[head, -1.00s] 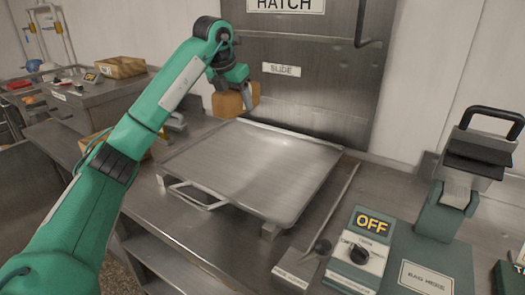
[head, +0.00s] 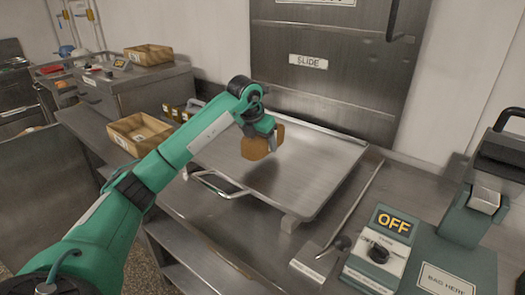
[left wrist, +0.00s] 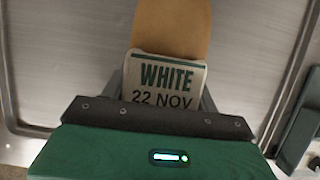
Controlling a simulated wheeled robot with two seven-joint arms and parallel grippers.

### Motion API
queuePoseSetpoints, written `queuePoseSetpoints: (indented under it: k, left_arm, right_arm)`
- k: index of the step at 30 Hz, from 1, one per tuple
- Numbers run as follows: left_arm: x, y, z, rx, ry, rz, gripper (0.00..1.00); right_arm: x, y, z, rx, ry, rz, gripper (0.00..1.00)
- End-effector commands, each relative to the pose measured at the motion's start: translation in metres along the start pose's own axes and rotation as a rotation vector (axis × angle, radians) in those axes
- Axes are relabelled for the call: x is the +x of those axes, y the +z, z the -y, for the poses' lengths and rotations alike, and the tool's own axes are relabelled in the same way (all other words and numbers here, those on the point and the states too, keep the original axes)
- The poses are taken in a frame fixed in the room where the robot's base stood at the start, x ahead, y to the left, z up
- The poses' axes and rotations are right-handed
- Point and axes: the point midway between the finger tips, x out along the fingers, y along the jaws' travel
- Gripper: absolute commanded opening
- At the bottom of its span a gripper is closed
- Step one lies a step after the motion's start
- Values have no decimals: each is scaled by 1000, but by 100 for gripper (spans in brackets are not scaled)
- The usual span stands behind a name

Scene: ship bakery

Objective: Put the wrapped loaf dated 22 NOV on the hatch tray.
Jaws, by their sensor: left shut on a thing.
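My left gripper (head: 268,138) is shut on a brown loaf (head: 255,149), held over the left part of the hatch tray (head: 335,165). In the left wrist view the loaf (left wrist: 172,28) sits between the fingers. Its pale label (left wrist: 168,78) reads WHITE 22 NOV. The tray is a wide, flat metal sheet with a low rim and a wire handle (head: 215,184) at its front left. Nothing else lies on the tray. I cannot tell whether the loaf touches it. My right gripper is not in view.
The hatch door (head: 330,68) with a SLIDE plate stands behind the tray. A cardboard box (head: 140,132) is on the counter to the left, another box (head: 148,54) further back. A green machine with an OFF display (head: 394,224) stands at the right. A thin rod (head: 358,205) lies between.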

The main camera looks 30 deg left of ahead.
Motion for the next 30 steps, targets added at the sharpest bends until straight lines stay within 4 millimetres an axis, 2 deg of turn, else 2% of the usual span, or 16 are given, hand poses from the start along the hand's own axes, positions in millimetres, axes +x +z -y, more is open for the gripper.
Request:
queuePoseSetpoints:
  k: [8, 18, 19, 21, 22, 30]
  left_arm:
    - [32, -14, 0, 0, -1, -3, 33]
    - [35, -15, 0, 1, 0, -1, 33]
    - [35, -15, 0, 1, 0, -1, 64]
    - [35, -15, 0, 1, 0, -1, 78]
    - [35, -15, 0, 1, 0, -2, 82]
    - [34, -14, 0, 1, 0, -1, 82]
  right_arm:
    - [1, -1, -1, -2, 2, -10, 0]
    - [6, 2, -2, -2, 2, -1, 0]
    - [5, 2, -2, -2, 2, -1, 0]
    - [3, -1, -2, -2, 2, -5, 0]
    - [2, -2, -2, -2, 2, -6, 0]
    - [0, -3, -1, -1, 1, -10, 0]
